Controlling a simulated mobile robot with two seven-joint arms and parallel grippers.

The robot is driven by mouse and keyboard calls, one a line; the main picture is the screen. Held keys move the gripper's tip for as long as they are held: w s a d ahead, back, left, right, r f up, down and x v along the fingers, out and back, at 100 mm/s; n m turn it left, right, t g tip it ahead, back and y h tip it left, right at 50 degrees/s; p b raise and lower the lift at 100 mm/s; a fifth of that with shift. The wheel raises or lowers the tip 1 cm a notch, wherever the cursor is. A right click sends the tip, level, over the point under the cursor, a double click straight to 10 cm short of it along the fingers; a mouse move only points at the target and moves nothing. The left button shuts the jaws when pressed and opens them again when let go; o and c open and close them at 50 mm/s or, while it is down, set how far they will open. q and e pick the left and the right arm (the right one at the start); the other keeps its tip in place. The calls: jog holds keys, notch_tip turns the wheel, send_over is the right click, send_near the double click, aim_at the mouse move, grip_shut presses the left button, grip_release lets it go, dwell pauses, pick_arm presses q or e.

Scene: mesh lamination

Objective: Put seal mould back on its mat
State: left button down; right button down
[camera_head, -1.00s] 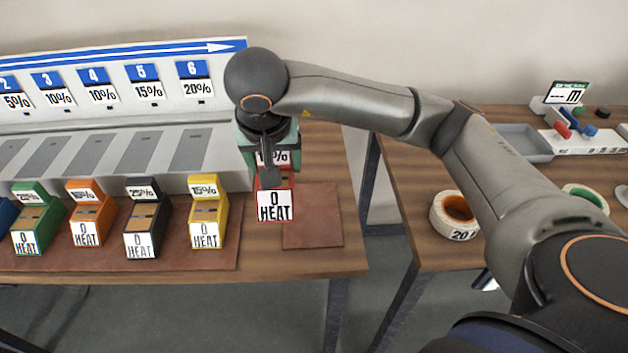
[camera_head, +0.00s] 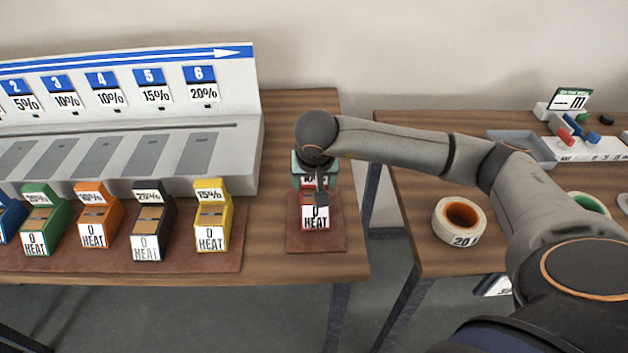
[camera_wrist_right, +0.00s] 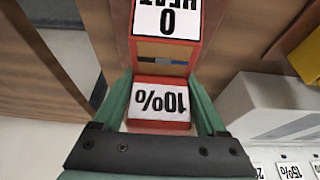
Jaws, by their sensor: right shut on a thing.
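The seal mould is a red block (camera_head: 309,222) with a white "0 HEAT" label and a "10%" label. My right gripper (camera_head: 315,188) is shut on it, its green fingers on both sides of the block. In the right wrist view the red block (camera_wrist_right: 192,62) sits between those fingers, both labels upside down. In the head view the block is over the small brown mat (camera_head: 322,242) at the table's right end. I cannot tell whether it touches the mat. The gripper and wrist hide part of its top. My left gripper is not in view.
A long brown mat (camera_head: 180,262) to the left holds yellow (camera_head: 212,215), black (camera_head: 148,222), orange (camera_head: 96,218) and green (camera_head: 42,222) blocks. A grey numbered rack (camera_head: 225,125) stands behind. A tape roll (camera_head: 461,221) lies on the second table, across a gap.

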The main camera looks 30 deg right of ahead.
jog(key=shift+f, duration=0.15)
grip_release()
jog(key=shift+r, duration=0.2)
jog(key=v, duration=1.2)
dwell(0.3)
